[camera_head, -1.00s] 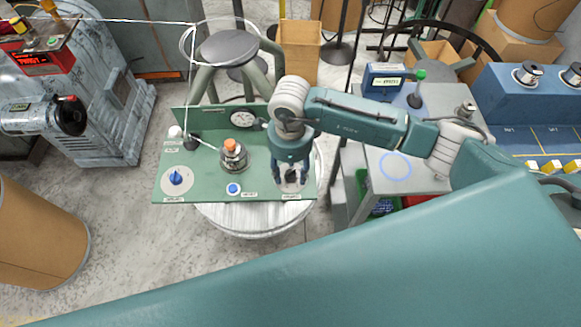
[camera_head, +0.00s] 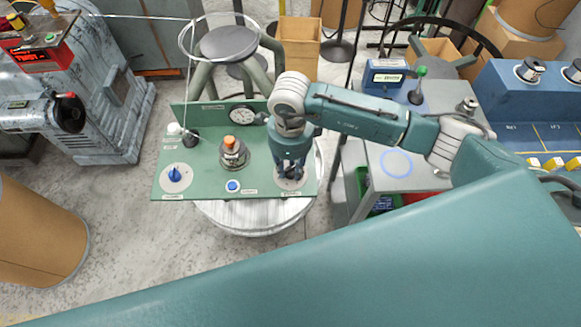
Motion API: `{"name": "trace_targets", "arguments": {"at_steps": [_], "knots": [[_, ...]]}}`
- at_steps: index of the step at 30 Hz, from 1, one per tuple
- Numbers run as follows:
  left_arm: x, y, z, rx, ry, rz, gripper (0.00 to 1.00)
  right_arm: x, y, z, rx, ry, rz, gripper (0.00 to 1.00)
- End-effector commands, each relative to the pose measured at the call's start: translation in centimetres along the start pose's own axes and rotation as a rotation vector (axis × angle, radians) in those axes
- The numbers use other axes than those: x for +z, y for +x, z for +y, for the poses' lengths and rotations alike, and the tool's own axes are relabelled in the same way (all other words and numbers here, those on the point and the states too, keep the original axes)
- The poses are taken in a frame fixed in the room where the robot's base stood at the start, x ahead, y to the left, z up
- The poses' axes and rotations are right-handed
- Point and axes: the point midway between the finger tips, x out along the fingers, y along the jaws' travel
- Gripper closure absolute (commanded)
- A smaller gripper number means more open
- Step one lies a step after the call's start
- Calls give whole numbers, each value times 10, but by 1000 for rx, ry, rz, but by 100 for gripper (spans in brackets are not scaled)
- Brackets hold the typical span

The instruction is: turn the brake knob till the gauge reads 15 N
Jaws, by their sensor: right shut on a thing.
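My right gripper (camera_head: 290,174) points down over the right front corner of the green panel (camera_head: 205,192). Its fingers are shut on a knob, which they mostly hide, above a pale round dial plate (camera_head: 303,183). I take this to be the brake knob; its label is too small to read. The gauge (camera_head: 241,117), round and white-faced, stands at the panel's back edge, left of my gripper. Its needle and reading are too small to make out. My left gripper is not in view.
The panel also bears a blue pointer knob (camera_head: 174,174), a blue button (camera_head: 232,186) and an orange-topped spindle (camera_head: 235,150). A grey side table (camera_head: 405,185) stands to the right. A stool (camera_head: 228,43) is behind the panel.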

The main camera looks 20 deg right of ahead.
Motion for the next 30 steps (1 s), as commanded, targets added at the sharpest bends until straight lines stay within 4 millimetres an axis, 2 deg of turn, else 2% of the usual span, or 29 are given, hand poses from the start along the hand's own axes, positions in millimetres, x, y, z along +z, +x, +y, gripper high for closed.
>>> {"name": "trace_targets", "arguments": {"at_steps": [15,30], "knots": [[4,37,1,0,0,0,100,0,2,-1,-2,433,-2,100],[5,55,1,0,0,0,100,1,0,-1,-2,730,-4,100]]}}
